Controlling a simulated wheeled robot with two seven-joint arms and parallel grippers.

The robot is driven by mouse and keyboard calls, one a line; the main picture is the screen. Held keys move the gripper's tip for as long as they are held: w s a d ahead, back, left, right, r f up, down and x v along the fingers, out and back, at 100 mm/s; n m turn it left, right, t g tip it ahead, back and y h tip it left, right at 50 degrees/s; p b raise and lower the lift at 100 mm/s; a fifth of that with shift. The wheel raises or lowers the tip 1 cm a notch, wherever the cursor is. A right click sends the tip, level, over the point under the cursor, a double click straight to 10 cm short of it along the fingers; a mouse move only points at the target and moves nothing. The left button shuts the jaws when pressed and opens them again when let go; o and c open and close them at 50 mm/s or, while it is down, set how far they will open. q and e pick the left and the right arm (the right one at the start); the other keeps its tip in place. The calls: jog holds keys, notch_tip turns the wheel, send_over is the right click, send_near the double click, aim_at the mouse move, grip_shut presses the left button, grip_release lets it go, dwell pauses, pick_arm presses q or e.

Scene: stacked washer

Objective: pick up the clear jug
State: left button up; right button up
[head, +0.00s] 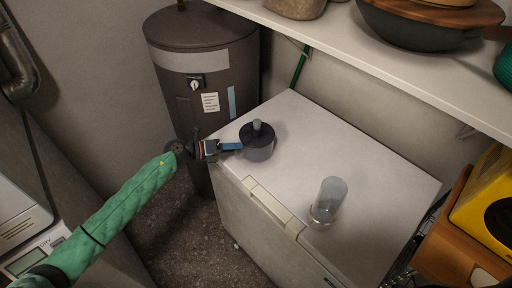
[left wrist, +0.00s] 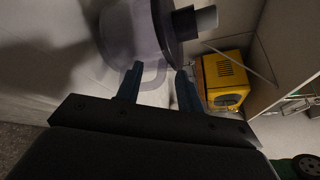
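The clear jug (head: 258,150) stands upright on the white chest's top, near its back left edge. It has a dark lid with a knob and a greyish see-through body. My left gripper (head: 232,146) is at the jug's left side, fingers pointing right at it. In the left wrist view the jug (left wrist: 130,35) looms close at the top, its lid to the right. Its handle (left wrist: 153,76) shows between the two fingertips of my left gripper (left wrist: 158,80), which are apart. I cannot tell whether a finger touches the handle. My right gripper is not in view.
A clear glass cylinder (head: 328,202) stands on the white chest (head: 365,175), right of the jug. A dark water heater (head: 200,80) stands behind left. A shelf (head: 400,70) with bowls overhangs the back. A yellow box (head: 487,205) is at the right.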

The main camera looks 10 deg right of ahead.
pick_arm(q)
jog(key=shift+s, duration=0.1)
grip_shut()
dwell(0.4)
